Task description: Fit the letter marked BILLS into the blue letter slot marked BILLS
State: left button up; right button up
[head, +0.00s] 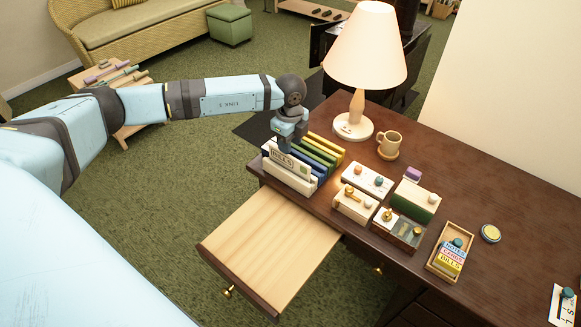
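A pale letter marked BILLS (292,162) is upright and slightly tilted at the front of the letter rack (287,181), at the desk's left end. My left gripper (284,147) is right above the letter, pointing down, its fingers at the top edge and seemingly shut on it. The rack has white, blue, green and yellow dividers. The blue slot (315,172) is just behind the letter. I cannot tell whether the letter's lower edge is inside a slot, nor read a mark on the blue slot. My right gripper is not in view.
A lit lamp (353,126) and a mug (389,144) stand behind the rack. Small boxes with knobs (355,203) lie right of it. A wooden tray (434,265) holds coloured labelled cards. An open drawer (270,245) juts out below the rack. The desk's back right is mostly clear.

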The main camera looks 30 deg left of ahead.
aim_at(289, 161)
pick_arm(q)
jog(key=f, duration=0.7)
jog(key=shift+s+f, duration=0.2)
jog(key=shift+s, duration=0.05)
jog(key=shift+c, duration=0.4)
grip_shut()
